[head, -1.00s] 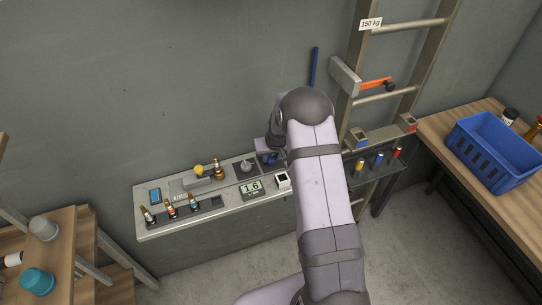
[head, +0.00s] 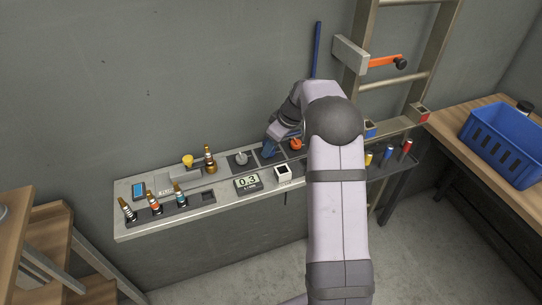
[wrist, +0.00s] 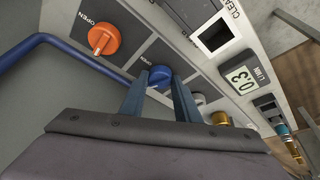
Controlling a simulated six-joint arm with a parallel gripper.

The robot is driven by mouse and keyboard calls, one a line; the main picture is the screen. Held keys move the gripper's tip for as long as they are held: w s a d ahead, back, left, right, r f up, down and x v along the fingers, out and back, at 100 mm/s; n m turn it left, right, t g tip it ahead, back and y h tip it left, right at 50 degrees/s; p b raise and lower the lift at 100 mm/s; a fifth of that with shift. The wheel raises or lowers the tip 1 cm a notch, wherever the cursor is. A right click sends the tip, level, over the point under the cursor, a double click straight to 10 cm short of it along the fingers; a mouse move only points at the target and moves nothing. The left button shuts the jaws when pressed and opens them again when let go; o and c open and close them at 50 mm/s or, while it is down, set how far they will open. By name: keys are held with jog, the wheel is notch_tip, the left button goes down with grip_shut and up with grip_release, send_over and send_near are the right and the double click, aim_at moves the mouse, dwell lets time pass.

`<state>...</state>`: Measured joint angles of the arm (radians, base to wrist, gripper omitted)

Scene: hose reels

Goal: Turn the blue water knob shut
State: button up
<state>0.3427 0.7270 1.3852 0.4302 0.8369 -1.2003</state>
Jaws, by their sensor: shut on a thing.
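The blue water knob (wrist: 160,75) sits on a dark square of the panel, with an "OPEN" label beside it in the wrist view. My gripper (wrist: 159,84) is shut on it, one blue-grey finger on each side. In the head view my gripper (head: 270,147) reaches down onto the panel (head: 222,194), and it and my arm hide most of the knob. The flow display (head: 247,182) reads 0.3; it also shows in the wrist view (wrist: 241,80), marked L/MIN.
An orange knob (wrist: 103,40) stands on one side of the blue knob and a grey knob (head: 241,158) on the other. A blue pipe (wrist: 40,42) runs close to my gripper. Several small bottle-like fittings (head: 154,203) stand at the panel's left.

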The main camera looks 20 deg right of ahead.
jog(key=shift+w+d+n+g+y+b, duration=0.1)
jog(key=shift+n+g+y+b, duration=0.2)
jog(key=shift+n, duration=0.8)
jog(key=shift+w+d+n+g+y+b, duration=0.1)
jog(key=shift+n+g+y+b, duration=0.15)
jog(key=shift+n, duration=0.85)
jog(key=shift+a, duration=0.1)
jog(key=o, duration=1)
jog(key=shift+s, duration=0.1)
jog(key=shift+o, duration=0.2)
jog(key=shift+r, duration=0.1)
jog(key=b+v, duration=0.1)
jog(key=v, duration=0.6)
jog(key=shift+r, duration=0.1)
